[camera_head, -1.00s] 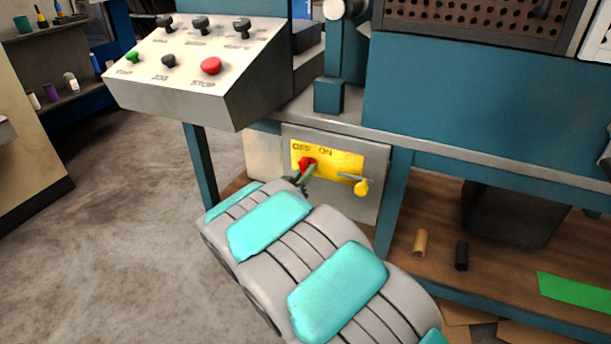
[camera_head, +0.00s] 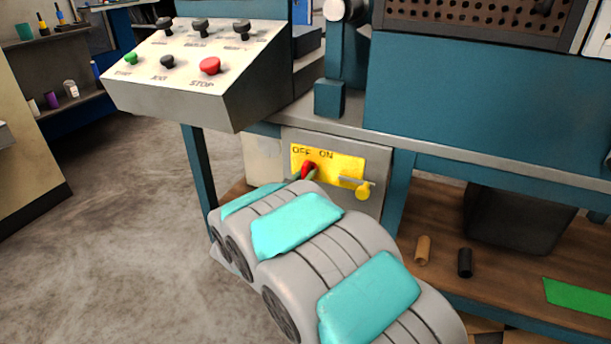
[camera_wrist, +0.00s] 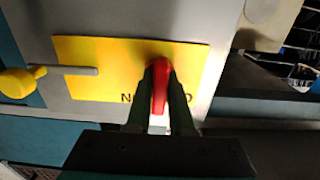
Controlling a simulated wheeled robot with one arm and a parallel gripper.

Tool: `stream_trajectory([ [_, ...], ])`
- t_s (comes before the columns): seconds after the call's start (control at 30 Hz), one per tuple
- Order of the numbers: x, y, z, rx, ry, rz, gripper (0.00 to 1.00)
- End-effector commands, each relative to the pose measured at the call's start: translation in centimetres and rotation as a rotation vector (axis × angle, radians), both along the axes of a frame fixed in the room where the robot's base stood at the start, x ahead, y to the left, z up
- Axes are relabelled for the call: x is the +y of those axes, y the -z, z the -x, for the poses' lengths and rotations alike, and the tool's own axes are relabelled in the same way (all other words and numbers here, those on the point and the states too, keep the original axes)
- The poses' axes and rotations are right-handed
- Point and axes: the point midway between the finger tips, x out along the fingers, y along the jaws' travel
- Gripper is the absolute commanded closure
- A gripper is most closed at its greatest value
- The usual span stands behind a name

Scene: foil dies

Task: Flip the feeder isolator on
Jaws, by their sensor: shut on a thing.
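The feeder isolator is a yellow plate (camera_head: 341,161) on a grey box under the machine's table, lettered OFF at left and ON at right. Its red handle (camera_head: 308,168) stands at the OFF side. In the wrist view the red handle (camera_wrist: 160,88) lies between the two dark green fingers of my gripper (camera_wrist: 161,100), which is shut on it. In the head view my gripper's fingers are mostly hidden behind my arm. A yellow knob on a grey pin (camera_wrist: 20,82) sits beside the handle, on the ON side; it also shows in the head view (camera_head: 362,190).
A sloped control box (camera_head: 190,75) with black, green and red buttons juts out above left of the isolator. A teal table leg (camera_head: 392,195) stands right of it. The lower shelf holds a tan cylinder (camera_head: 423,249) and a black cylinder (camera_head: 465,262).

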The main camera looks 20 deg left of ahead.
Motion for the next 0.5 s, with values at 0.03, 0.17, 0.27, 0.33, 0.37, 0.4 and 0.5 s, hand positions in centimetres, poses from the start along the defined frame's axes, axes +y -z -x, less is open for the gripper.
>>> stream_trajectory([
  [0.03,0.1,-0.09,0.01,-0.001,-0.002,-0.001,1.0],
  [0.17,0.08,-0.08,0.0,-0.001,-0.002,-0.001,0.69],
  [0.27,0.05,-0.07,0.01,-0.001,-0.001,-0.001,0.57],
  [0.33,0.04,-0.05,0.01,-0.001,-0.001,0.0,0.5],
  [0.37,0.03,-0.04,0.0,-0.001,-0.001,0.0,0.5],
  [0.4,0.03,-0.04,0.0,-0.001,-0.001,0.0,0.5],
  [0.5,0.02,-0.04,0.0,-0.001,0.0,0.0,0.5],
])
